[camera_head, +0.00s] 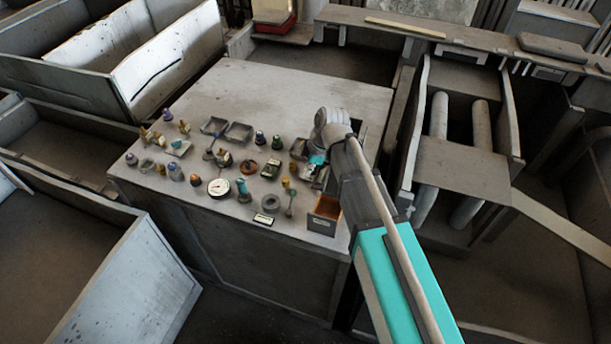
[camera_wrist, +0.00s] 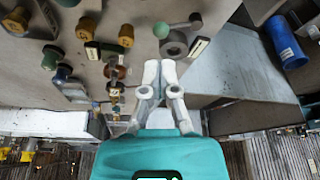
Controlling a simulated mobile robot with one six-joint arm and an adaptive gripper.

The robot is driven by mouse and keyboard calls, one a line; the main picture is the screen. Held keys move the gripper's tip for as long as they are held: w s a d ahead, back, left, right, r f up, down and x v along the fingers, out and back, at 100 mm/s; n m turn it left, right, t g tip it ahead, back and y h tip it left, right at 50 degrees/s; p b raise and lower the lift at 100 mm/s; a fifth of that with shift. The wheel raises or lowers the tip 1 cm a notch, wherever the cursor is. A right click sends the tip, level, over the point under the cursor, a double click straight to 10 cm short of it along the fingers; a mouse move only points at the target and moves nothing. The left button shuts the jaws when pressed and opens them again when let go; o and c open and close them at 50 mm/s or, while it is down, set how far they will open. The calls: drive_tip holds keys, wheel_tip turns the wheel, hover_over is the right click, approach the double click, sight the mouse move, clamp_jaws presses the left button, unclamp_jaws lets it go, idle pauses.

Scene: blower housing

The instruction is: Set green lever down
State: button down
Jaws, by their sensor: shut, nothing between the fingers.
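In the wrist view a green ball knob (camera_wrist: 161,30) sits on a short arm at a round grey hub (camera_wrist: 174,43), with a dark knob beside it; I take this for the green lever. In the head view a small green upright lever (camera_head: 290,203) stands near the front edge of the bench; I cannot tell whether it is the same one. My gripper (camera_wrist: 160,66) is shut and empty, its pale fingertips just below the hub in the wrist picture. Whether they touch it is unclear. In the head view my gripper (camera_head: 317,162) is over the bench's right side, fingertips hidden.
Several knobs, a round white gauge (camera_head: 219,187) and small trays (camera_head: 238,132) crowd the front of the grey bench (camera_head: 290,90). An open box with an orange inside (camera_head: 326,208) is at the front right corner. The bench's back half is clear. A blue cylinder (camera_wrist: 285,42) shows in the wrist view.

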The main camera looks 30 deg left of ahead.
sight(291, 203)
drive_tip(key=shift+b+x, duration=4.5)
drive_tip(key=shift+x, duration=0.35)
drive_tip(key=shift+a, duration=0.1)
